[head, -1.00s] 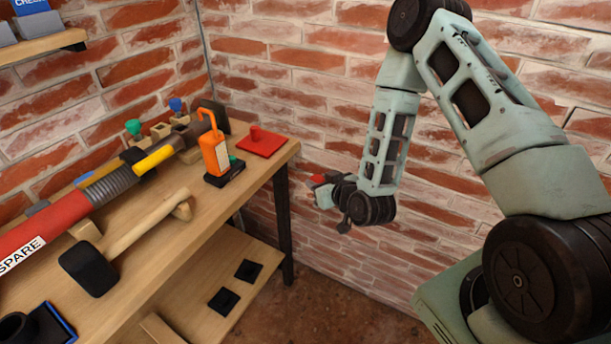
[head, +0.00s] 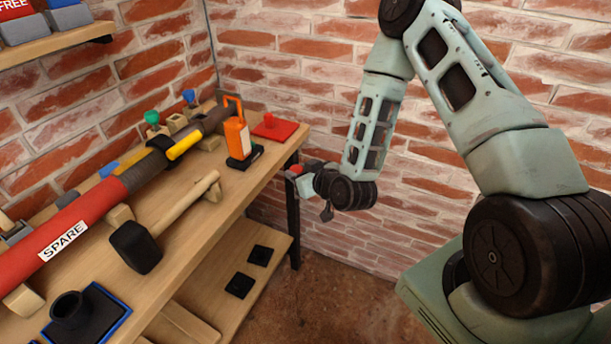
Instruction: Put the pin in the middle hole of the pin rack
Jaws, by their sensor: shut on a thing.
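My gripper (head: 299,179) is small in the head view, just right of the bench's far right corner, pointing left. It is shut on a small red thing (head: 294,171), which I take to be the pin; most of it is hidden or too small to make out. The pin rack (head: 176,123) looks like the wooden block at the back of the bench, partly behind the long tube. A green-headed pin (head: 152,117) stands at its left and a blue-headed pin (head: 188,95) at its right. The middle hole itself cannot be made out.
An orange lantern-like tool (head: 237,137) and a red plate with a knob (head: 283,131) stand between rack and gripper. The long red tube (head: 95,215) and a mallet (head: 140,245) lie along the bench (head: 200,222). A lower shelf (head: 215,290) holds black squares.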

